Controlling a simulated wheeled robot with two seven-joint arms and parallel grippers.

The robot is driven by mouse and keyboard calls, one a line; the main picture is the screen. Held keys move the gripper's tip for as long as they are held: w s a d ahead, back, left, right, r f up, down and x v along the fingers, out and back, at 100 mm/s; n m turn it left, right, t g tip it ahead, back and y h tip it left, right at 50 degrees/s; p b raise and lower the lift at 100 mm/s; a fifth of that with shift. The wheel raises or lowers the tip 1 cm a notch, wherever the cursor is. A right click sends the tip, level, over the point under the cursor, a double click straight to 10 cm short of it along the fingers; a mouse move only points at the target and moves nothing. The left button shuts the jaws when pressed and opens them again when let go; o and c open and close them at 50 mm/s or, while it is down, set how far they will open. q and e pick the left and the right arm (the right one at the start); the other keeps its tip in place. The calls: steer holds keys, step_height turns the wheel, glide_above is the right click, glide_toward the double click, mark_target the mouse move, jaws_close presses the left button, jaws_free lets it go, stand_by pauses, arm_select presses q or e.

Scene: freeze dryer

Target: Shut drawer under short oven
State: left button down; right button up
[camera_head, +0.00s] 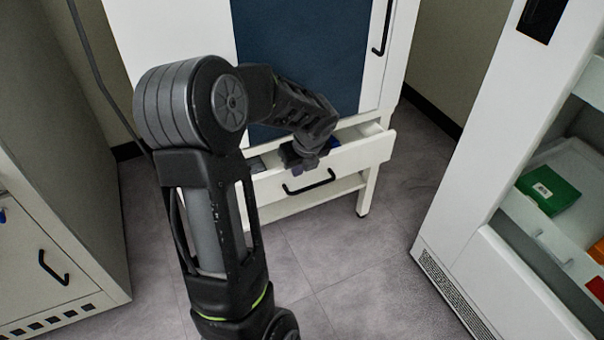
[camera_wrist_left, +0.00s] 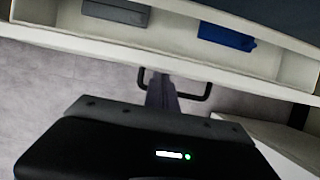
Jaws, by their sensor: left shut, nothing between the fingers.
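The short oven (camera_head: 303,60) is a white cabinet with a dark blue door panel. The white drawer (camera_head: 350,156) under it stands partly open, with its black bar handle (camera_head: 308,182) on the front. My left gripper (camera_head: 292,160) is over the drawer's front edge, near the handle. In the left wrist view, the shut, empty fingers (camera_wrist_left: 162,95) point at the drawer front (camera_wrist_left: 90,44), beside or within the span of the handle (camera_wrist_left: 206,91); contact cannot be told. My right gripper is not in view.
The drawer holds a grey box (camera_wrist_left: 115,13) and a blue item (camera_wrist_left: 226,36). A grey-white cabinet (camera_head: 60,190) stands at left. A white open-shelved unit (camera_head: 470,150) with a green box (camera_head: 548,190) stands at right. The floor (camera_head: 375,245) before the drawer is clear.

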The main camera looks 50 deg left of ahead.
arm_select(q)
steer(key=a+p, duration=0.2)
steer(key=w+a+p, duration=0.1)
steer(key=shift+a+r, duration=0.3)
steer(key=shift+a, duration=0.05)
steer(key=shift+w+a+f+p, duration=0.1)
steer(key=shift+a+f+p, duration=0.05)
steer(key=shift+a+p, duration=0.2)
steer(key=shift+a+f, duration=0.1)
steer(key=shift+f, duration=0.05)
